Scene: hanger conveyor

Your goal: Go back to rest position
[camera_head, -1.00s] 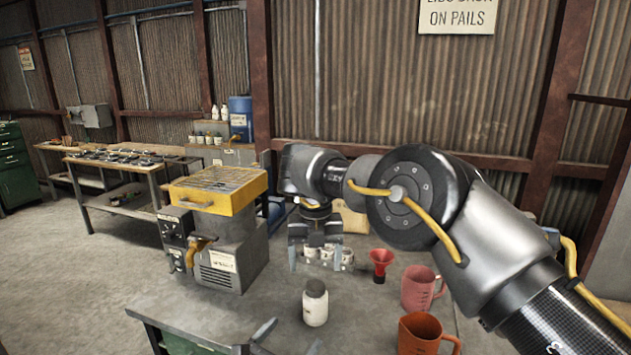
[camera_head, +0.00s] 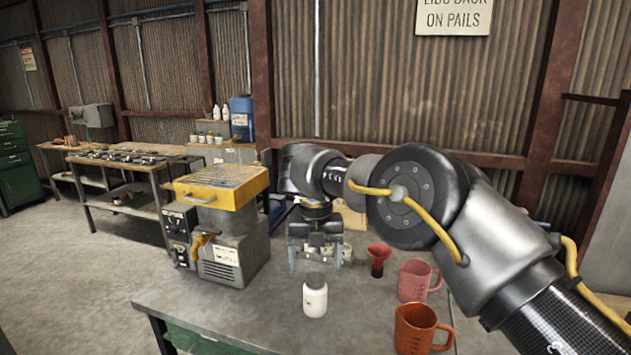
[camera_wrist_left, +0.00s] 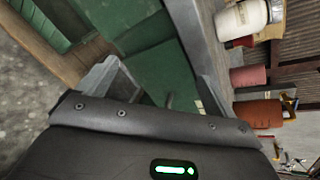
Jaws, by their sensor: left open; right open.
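My right gripper (camera_head: 316,262) hangs over the workbench (camera_head: 230,305), open, with its fingers pointing down and apart. It is behind a white jar with a grey lid (camera_head: 315,300) in the picture. It partly hides small pale containers behind it. My left gripper is out of the head view. In the left wrist view its two fingers (camera_wrist_left: 155,85) are spread wide with nothing between them, in front of green panels (camera_wrist_left: 150,60). The white jar also shows in that view (camera_wrist_left: 238,20).
On the bench are a red funnel (camera_head: 378,259), a pink jug (camera_head: 417,281), an orange jug (camera_head: 421,331) and a grey machine with a yellow top (camera_head: 219,188). A second table (camera_head: 125,165) stands at the left. Open floor (camera_head: 60,270) lies left of the bench.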

